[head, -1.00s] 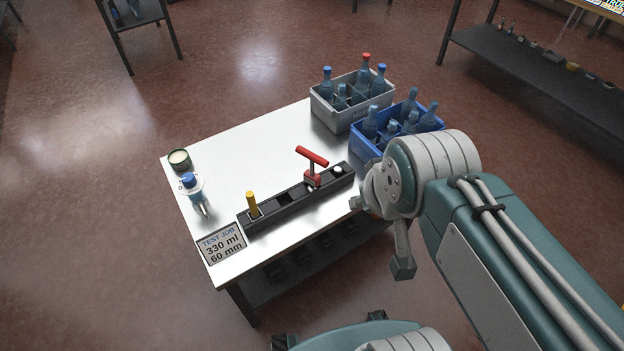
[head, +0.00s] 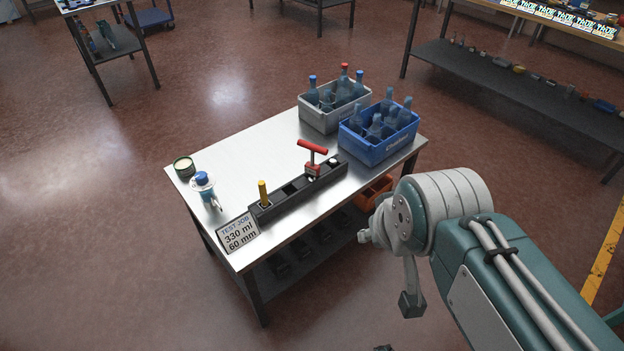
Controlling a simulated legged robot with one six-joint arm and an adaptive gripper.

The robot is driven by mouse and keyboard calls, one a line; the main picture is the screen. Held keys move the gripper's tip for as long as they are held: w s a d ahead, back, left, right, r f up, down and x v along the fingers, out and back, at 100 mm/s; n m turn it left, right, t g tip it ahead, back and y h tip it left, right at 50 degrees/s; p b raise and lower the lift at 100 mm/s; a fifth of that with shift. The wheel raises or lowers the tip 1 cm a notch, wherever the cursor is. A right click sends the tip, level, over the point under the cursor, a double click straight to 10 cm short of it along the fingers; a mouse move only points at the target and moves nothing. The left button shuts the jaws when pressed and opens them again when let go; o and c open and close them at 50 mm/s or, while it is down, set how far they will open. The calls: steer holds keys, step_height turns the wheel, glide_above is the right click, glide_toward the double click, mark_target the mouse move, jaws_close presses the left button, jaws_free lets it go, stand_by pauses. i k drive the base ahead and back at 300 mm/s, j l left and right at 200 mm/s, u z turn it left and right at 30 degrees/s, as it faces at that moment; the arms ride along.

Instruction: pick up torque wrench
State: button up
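A red T-handled tool (head: 313,152), which looks like the torque wrench, stands upright in a black slotted rack (head: 329,178) on the steel-topped table. Its crossbar is on top, and its lower end is hidden in a slot. My arm is at the right of the view, off the table's front right side. The part of my gripper that shows (head: 411,304) hangs low, to the right of and below the tool, well apart from it. The fingertips are not clear enough to show an opening or a hold.
A yellow-handled tool (head: 263,193) stands in the rack's left end. A grey crate (head: 321,120) and a blue crate (head: 373,152) hold bottles at the back right. A blue-capped bottle (head: 203,187), a tin (head: 184,168) and a sign (head: 240,233) are on the left. An orange bin (head: 374,191) sits below.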

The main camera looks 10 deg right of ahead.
mark_target(313, 169)
steer(key=i+l+u, duration=0.65)
steer(key=i+l, duration=0.25)
steer(key=i+l+u, duration=0.35)
steer(key=l, duration=0.35)
